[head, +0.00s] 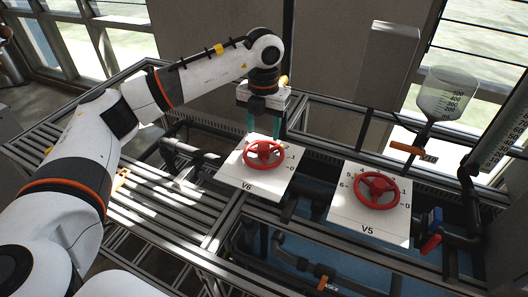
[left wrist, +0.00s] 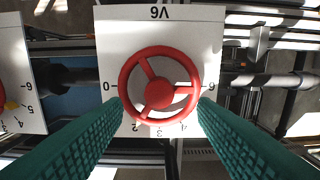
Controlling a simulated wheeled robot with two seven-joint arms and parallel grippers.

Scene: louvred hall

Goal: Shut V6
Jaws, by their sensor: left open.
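The red V6 handwheel (head: 265,153) sits on a white plate (head: 240,180) lettered V6. In the left wrist view the wheel (left wrist: 159,93) is centred, with three spokes and a numbered scale around it on the plate (left wrist: 205,40); 0 is at left and 6 at right. I cannot make out a pointer mark on it. My left gripper (head: 263,132) is over the far side of the wheel, fingers pointing down. In the left wrist view its green fingers (left wrist: 160,106) are apart, one on each side of the wheel; contact cannot be told. My right gripper is out of view.
A second red handwheel (head: 377,190) on a plate lettered V5 (head: 370,229) is to the right. Beyond it are a funnel (head: 440,95) and an orange-handled valve (head: 405,148). A grey box (head: 385,65) stands behind. Pipes and metal rails surround the plates.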

